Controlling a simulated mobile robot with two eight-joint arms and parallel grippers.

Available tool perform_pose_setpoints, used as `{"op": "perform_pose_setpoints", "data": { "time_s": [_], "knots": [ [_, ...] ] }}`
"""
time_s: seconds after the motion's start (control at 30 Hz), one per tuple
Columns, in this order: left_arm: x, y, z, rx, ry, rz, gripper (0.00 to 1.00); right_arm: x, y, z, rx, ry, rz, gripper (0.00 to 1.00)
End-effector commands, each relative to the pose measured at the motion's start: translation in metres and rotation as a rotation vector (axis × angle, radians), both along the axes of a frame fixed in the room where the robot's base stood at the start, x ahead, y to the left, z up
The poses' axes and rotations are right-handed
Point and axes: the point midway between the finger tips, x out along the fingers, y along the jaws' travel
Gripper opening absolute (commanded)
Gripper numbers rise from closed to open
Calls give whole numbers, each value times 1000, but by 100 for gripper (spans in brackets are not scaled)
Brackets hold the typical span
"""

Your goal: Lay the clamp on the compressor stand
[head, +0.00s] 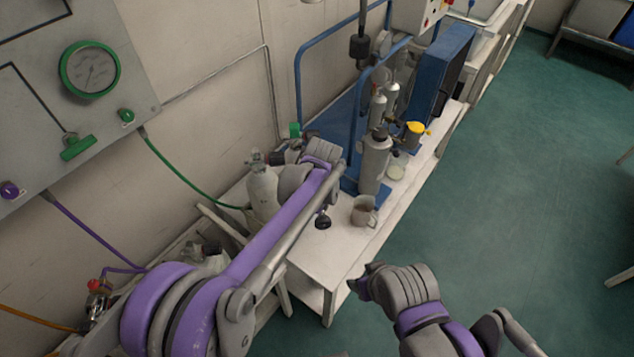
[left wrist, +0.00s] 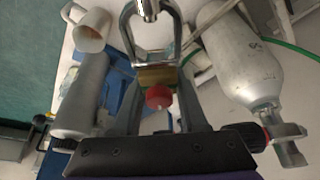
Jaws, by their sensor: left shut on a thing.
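The clamp (left wrist: 157,77) is a silver metal yoke with a brass block and a red knob, seen in the left wrist view. My left gripper (left wrist: 160,115) is shut on it, one finger on each side. In the head view my left arm hides most of the gripper and clamp; a black knob (head: 323,221) below the arm appears to belong to the clamp. It hangs over the near end of the white compressor stand (head: 312,262), whether touching I cannot tell. My right gripper (head: 362,284) is beside the stand's near corner; its fingers are unclear.
A metal mug (head: 363,211) and a grey cylinder (head: 375,162) stand on the stand, with a glass jar (head: 397,165) and a yellow-topped item behind. The blue compressor frame (head: 338,135) fills the back. A silver bottle (head: 263,192) is left. The near end is bare.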

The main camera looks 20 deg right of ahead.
Motion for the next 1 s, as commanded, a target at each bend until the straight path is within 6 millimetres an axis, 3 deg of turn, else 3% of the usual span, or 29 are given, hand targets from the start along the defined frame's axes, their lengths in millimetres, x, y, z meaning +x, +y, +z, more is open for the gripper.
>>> {"op": "perform_pose_setpoints", "data": {
  "time_s": [1.0],
  "knots": [
    [0,0,-101,0,1,0,0,-2,0,-71,0,23,0,63]
  ]
}}
